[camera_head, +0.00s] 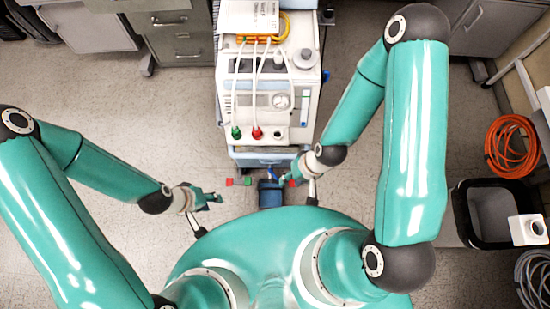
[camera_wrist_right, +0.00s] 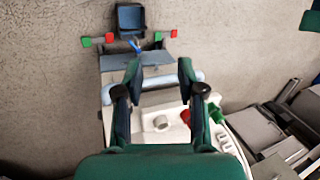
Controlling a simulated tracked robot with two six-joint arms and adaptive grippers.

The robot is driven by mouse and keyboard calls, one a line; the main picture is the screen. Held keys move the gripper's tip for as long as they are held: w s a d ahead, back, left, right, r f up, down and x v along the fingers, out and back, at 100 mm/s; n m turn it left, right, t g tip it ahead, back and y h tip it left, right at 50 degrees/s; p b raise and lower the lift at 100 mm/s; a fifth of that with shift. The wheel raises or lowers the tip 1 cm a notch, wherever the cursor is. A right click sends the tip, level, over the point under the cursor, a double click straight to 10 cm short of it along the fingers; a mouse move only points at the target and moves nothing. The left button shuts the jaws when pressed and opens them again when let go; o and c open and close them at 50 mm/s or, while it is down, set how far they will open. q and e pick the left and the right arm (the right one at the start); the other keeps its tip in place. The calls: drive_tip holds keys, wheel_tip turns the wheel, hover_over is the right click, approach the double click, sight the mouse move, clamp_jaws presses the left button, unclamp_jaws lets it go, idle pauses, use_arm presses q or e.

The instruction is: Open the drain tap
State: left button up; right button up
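The infusion machine (camera_head: 268,100) stands ahead of me. At its low front a small blue lever (camera_head: 272,177), seemingly the drain tap, sits above a dark blue container (camera_head: 270,196). In the right wrist view the blue lever (camera_wrist_right: 135,46) lies just beyond my right gripper (camera_wrist_right: 159,68), whose two fingers are apart with nothing between them. My right gripper (camera_head: 293,178) is right of the lever in the head view; contact cannot be told. My left gripper (camera_head: 212,198) is left of the container, away from the tap; its finger gap is unclear.
Red and green markers (camera_head: 238,182) flank the tap. Green (camera_head: 236,132) and red (camera_head: 257,132) connectors with white tubes sit on the machine front. A black bin (camera_head: 465,205) and a coiled orange hose (camera_head: 512,147) are at right. Floor at left is clear.

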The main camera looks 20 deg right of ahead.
drive_tip(key=shift+d, duration=0.1)
drive_tip(key=n+t+h+b, duration=0.4)
drive_tip(key=n+b, duration=0.2)
drive_tip(key=b, duration=3.2)
approach(276, 178)
drive_tip(key=b+x, duration=0.5)
drive_tip(key=x, duration=0.3)
drive_tip(key=shift+w+f+b, duration=0.1)
drive_tip(key=shift+f+b, duration=0.05)
drive_tip(key=shift+b, duration=0.25)
